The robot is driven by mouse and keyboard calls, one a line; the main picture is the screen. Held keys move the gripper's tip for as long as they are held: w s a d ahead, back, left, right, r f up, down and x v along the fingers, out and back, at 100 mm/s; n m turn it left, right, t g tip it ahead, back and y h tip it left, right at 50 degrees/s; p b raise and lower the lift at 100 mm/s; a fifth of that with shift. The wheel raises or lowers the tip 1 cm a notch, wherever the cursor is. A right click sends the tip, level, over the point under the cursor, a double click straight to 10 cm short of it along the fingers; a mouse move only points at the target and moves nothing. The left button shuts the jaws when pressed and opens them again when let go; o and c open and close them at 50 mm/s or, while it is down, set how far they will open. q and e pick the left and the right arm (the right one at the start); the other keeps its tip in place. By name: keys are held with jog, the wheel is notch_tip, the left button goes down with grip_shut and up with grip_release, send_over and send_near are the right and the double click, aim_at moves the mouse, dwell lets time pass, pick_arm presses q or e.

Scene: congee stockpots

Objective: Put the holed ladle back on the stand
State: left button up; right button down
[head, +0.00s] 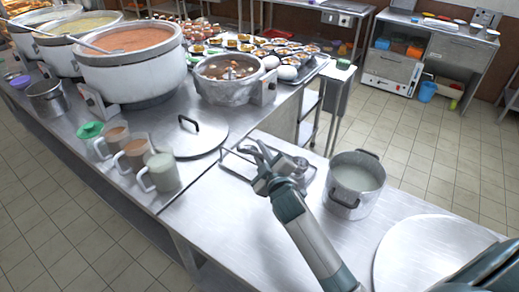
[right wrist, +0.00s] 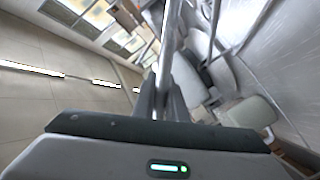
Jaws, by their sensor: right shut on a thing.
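My right gripper (head: 259,153) is over the steel table, above a low metal stand (head: 233,171) with a raised rim. In the right wrist view the fingers are shut on a thin shiny metal handle (right wrist: 168,45), which I take to be the holed ladle's. The handle runs up and away from the fingers in that view. The ladle's holed end cannot be made out clearly in either view, and I cannot tell whether it touches the stand. My left gripper is not in view.
A steel pot (head: 355,183) of pale liquid stands right of the stand. A round lid (head: 420,255) lies at the front right, and another lid (head: 190,135) lies left of the stand. The table between stand and front edge is clear.

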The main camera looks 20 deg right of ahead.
jog(key=shift+f, duration=0.1)
dwell(0.7)
jog(key=c, duration=1.7)
grip_release()
jog(key=shift+s, duration=0.2)
jog(key=shift+s+a+f, duration=0.1)
jog(key=shift+s, duration=0.5)
jog(key=shift+s+a+r+b, duration=0.3)
jog(key=shift+s+b, duration=0.4)
jog(key=shift+s, duration=1.95)
jog(key=shift+s+a+r+b, duration=0.1)
jog(key=shift+s+a+b, duration=0.45)
jog(key=shift+s, duration=2.05)
jog(key=shift+s+a+r+b, duration=0.2)
jog(key=shift+s+b, duration=0.65)
jog(key=shift+s, duration=1.8)
jog(key=shift+d, duration=0.1)
